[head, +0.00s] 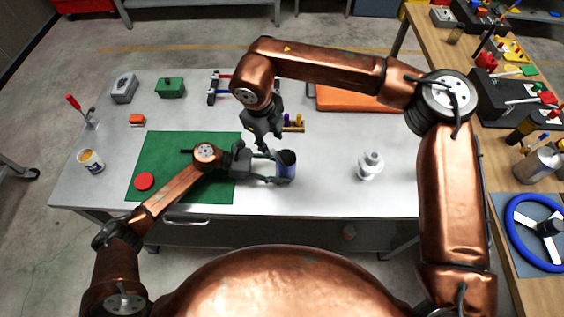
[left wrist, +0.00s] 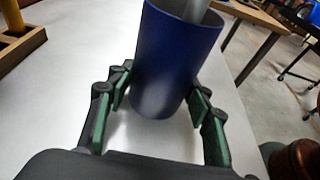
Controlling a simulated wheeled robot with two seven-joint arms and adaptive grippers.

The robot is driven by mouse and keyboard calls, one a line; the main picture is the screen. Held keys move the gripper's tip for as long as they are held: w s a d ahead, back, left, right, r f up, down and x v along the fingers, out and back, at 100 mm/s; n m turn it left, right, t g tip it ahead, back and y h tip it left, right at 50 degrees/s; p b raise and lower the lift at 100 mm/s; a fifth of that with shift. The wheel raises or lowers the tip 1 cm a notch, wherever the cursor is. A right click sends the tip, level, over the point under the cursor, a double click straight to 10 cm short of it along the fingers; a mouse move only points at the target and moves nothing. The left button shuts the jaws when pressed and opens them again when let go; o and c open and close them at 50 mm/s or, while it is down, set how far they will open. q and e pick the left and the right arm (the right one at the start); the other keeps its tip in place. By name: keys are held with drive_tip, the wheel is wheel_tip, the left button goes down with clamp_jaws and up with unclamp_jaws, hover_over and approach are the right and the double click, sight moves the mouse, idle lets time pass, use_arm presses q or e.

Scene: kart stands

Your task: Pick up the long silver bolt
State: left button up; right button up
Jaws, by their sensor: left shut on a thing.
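A dark blue cup (head: 286,170) stands on the grey table near its front middle; it also shows large in the left wrist view (left wrist: 172,65). My left gripper (head: 272,167) has its fingers on both sides of the cup, holding it. A silvery, smooth, rod-like thing (left wrist: 197,9) shows at the cup's mouth in the left wrist view. It may be the long silver bolt, but only a short part is seen. My right gripper (head: 264,142) points down just above and left of the cup. Its fingertips are small and dark, so its opening is unclear.
A green mat (head: 165,157) with a red disc (head: 144,181) lies left. A white stepped part (head: 370,164) stands right of the cup. Behind are a wooden holder (head: 294,129) and an orange tray (head: 345,99). A wooden bench (head: 515,185) with tools runs along the right.

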sight(272, 150)
drive_tip(key=f, duration=0.4)
drive_tip(key=w+f, duration=0.1)
drive_tip(key=f, duration=0.2)
drive_tip(key=shift+d, duration=0.15)
clamp_jaws()
idle(0.6)
